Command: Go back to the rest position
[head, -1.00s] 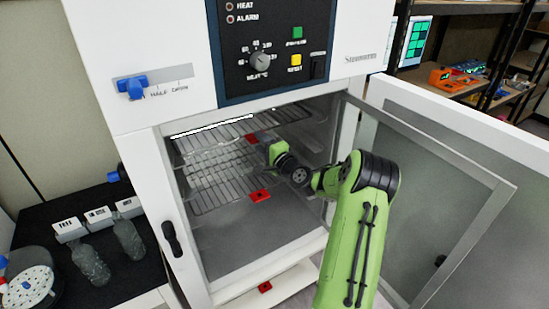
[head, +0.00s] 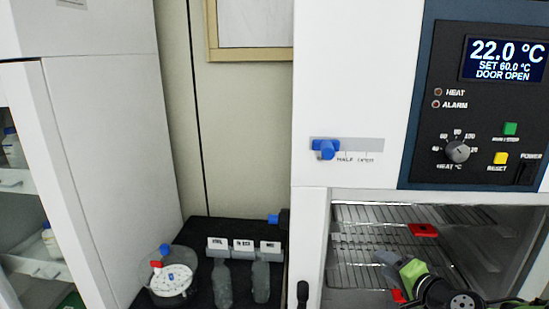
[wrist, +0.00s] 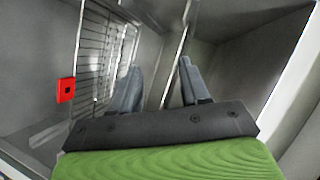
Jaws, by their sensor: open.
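My gripper (wrist: 159,72) is open in the wrist view, with two grey fingers apart and nothing between them. In the head view, the gripper (head: 387,260) is at the lower right, inside the open chamber of the white cabinet (head: 350,90), in front of the wire shelf (head: 362,232). The wire shelf also shows in the wrist view (wrist: 108,50), left of the fingers. The green and black wrist hides part of the chamber. Most of my arm is outside the head view.
A red piece (head: 423,230) is at the upper shelf and another red piece (head: 398,296) is lower. The display (head: 505,60) reads 22.0 °C, door open. Left of the cabinet, bottles (head: 222,284) and a round white-topped vessel (head: 172,281) stand on a black surface.

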